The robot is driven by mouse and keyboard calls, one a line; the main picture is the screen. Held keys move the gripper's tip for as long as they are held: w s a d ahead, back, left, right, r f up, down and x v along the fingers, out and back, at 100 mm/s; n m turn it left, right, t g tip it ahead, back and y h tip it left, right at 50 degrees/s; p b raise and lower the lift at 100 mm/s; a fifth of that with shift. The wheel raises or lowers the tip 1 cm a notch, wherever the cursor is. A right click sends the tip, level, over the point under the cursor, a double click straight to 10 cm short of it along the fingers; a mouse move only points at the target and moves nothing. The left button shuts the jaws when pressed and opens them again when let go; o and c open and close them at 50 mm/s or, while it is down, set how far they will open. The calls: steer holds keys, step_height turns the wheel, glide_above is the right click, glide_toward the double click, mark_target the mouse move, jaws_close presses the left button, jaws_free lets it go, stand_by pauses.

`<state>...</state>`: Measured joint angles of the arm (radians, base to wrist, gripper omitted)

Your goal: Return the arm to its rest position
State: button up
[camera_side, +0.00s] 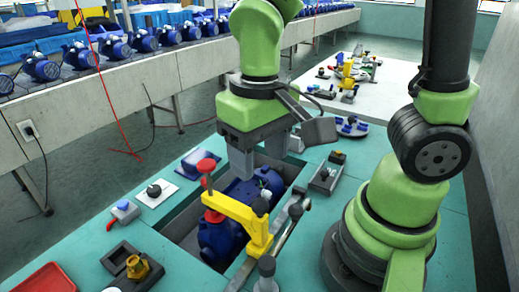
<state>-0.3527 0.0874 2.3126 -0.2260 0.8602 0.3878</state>
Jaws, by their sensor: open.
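My gripper (267,160) hangs below my green wrist, above the far part of a recess in the teal bench. Its two grey fingers are apart, and I see nothing held between them. A blue pump (221,236) lies in the recess below and in front of my gripper.
The teal bench (185,268) carries a small black-knobbed plate (155,192), a red tray (47,280), a brass fitting on a black block (137,267) and a grey fixture (325,178). A conveyor with several blue pumps (82,55) runs behind. A white table (388,85) stands at the back right.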

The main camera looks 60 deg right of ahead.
steer(key=shift+r, duration=0.1)
steer(key=s+d+r+t+y, duration=0.1)
steer(key=s+d+r+t, duration=0.1)
steer(key=r, duration=0.3)
steer(key=s+d+r+m+t+y, duration=0.1)
steer(key=s+d+r+t, duration=0.1)
steer(key=r+t, duration=0.3)
steer(key=shift+s+d+r, duration=0.15)
steer(key=shift+s, duration=0.15)
